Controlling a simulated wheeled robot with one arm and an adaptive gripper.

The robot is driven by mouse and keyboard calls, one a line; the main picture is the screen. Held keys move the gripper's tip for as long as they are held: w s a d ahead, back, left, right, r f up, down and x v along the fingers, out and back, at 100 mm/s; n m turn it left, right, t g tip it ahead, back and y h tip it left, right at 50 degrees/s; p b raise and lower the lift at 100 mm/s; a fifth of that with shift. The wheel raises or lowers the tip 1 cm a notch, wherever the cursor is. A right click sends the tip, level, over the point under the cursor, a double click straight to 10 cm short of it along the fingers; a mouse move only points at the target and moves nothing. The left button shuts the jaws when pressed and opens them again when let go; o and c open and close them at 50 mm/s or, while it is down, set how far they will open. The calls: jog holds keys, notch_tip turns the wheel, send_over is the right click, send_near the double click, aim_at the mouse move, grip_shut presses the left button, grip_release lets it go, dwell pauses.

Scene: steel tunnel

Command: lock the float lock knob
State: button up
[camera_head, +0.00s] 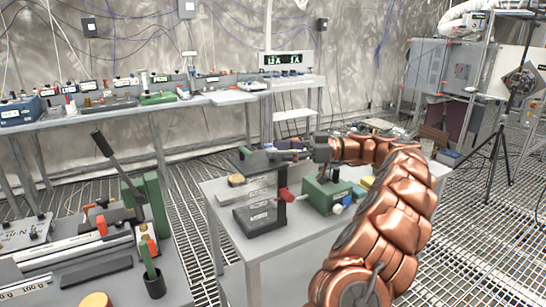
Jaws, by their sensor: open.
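My copper arm reaches in from the lower right, and my gripper (276,154) points left above the middle table. It is small and dark in this view. Its fingers look apart, with nothing clearly between them. Below it is a black stand with a flat base (258,218) and an upright post. A red knob (283,194) sticks out from the side of this post; I cannot tell whether it is the float lock knob. The gripper is above the red knob and apart from it. The top of the stand is partly hidden behind the gripper.
A green box (322,196) with white and blue knobs stands right of the stand, close to my arm. The middle table (262,254) has bare room at its front edge. A left bench (75,294) holds a green lever press (155,200). A tripod (492,165) stands right.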

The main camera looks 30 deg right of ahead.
aim_at(273, 149)
jog(key=shift+w+a+f, duration=0.1)
jog(key=shift+a+f, duration=0.1)
jog(key=shift+f, duration=0.05)
jog(key=shift+b+x, duration=0.3)
jog(key=shift+x, duration=1)
jog(key=shift+c, duration=0.3)
grip_shut()
